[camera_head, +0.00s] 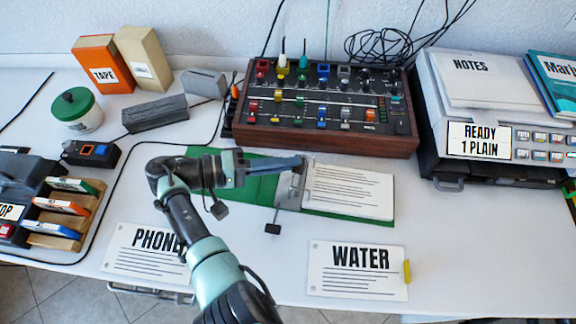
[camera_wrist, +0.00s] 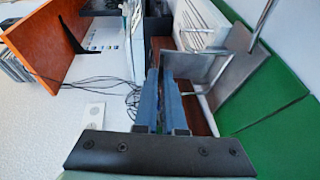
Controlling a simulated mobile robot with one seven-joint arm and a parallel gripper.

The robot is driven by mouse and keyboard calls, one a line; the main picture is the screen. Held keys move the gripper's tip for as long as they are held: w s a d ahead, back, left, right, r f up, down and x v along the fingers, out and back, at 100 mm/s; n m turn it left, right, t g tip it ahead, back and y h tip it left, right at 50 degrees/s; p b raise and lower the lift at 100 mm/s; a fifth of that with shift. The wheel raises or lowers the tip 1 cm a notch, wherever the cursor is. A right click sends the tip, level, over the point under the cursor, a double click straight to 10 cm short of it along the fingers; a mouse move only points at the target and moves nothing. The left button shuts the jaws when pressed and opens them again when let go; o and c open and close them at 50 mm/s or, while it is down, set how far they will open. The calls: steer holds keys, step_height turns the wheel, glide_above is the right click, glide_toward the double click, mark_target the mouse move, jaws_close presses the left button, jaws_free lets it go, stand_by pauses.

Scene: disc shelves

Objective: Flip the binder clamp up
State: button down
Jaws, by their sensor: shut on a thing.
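The green binder (camera_head: 258,187) lies open on the white table, with lined white paper (camera_head: 350,190) on its right side. Its grey metal clamp (camera_head: 289,190) stands in the middle, at the paper's left edge. A thin rod with a black end (camera_head: 272,228) sticks out toward the front. My gripper (camera_head: 300,164) is at the clamp's far end, its dark blue fingers close together. In the wrist view the fingers (camera_wrist: 166,95) reach the edge of the grey clamp plate (camera_wrist: 232,75), and metal rods rise beside it. The exact contact is partly hidden.
A wood-sided control box (camera_head: 320,140) stands close behind the binder. A PHONE card (camera_head: 140,255) and a WATER card (camera_head: 357,270) lie in front. A printer-like machine (camera_head: 490,140) is at the right.

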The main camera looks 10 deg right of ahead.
stand_by(0.4)
steer(key=c, duration=1)
jaws_free()
steer(key=shift+a, duration=0.1)
steer(key=a+r+b, duration=0.1)
steer(key=a+r, duration=0.1)
steer(key=a, duration=1)
steer(key=shift+s+a+b, duration=0.2)
steer(key=shift+a+b, duration=0.15)
steer(key=shift+b, duration=0.05)
steer(key=shift+f, duration=0.1)
